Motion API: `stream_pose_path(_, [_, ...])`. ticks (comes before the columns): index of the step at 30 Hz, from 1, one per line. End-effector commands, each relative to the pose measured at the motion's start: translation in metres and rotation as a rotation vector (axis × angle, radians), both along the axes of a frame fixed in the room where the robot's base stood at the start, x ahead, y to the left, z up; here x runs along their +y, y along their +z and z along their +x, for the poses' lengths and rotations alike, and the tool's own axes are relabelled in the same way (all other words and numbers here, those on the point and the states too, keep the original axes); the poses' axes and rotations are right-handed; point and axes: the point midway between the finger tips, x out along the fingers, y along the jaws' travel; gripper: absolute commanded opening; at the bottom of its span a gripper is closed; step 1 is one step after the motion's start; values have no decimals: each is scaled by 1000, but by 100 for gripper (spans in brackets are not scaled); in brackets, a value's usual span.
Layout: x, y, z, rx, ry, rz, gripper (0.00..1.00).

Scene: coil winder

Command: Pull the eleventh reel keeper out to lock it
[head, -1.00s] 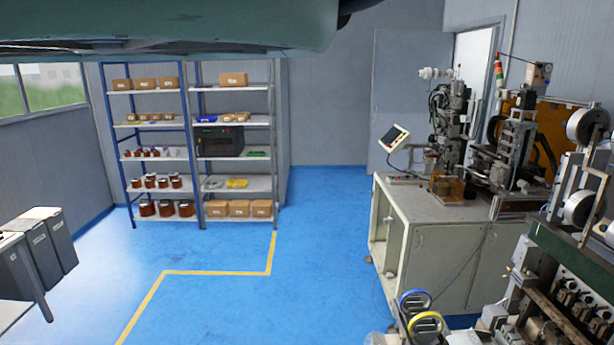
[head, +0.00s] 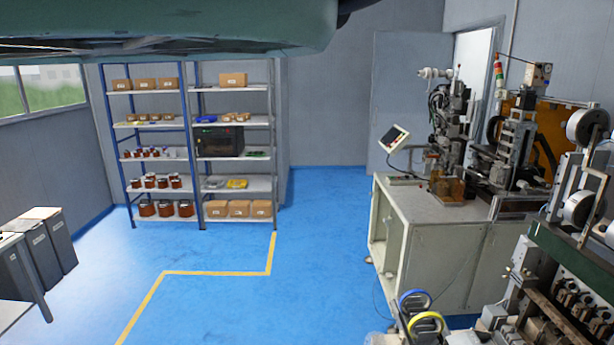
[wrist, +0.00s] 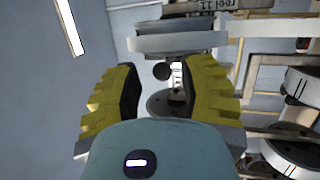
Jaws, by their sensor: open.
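In the wrist view my gripper (wrist: 165,80) is open, with one yellow-and-black finger on each side of a small dark round knob (wrist: 162,71). This knob looks like the reel keeper; it shows in the gap between the fingers, and whether either finger touches it I cannot tell. A pale reel (wrist: 178,42) lies just below the label, seen edge-on. My gripper does not show in the head view.
Other reels (wrist: 290,148) and pale frame bars (wrist: 250,75) crowd the right of the wrist view. In the head view the winding machine (head: 570,255) with white reels (head: 586,126) stands at the right. Blue floor (head: 225,300) is open; shelves (head: 190,218) stand at the back.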

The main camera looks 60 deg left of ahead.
Motion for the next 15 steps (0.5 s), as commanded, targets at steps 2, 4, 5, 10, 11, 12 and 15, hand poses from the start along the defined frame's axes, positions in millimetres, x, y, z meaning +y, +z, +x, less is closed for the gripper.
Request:
stream_pose_path(2, [10,-1,-2,1,11,0,40])
stream_pose_path(4, [14,-1,-6,2,11,0,40])
stream_pose_path(5, [16,-1,-7,2,10,0,40])
stream_pose_path(10, [26,-1,-15,1,11,-2,40])
stream_pose_path(11, [28,0,-17,1,11,-2,40])
stream_pose_path(12, [30,0,-19,1,11,-2,40])
stream_pose_path(15, [35,0,-24,-1,12,1,40])
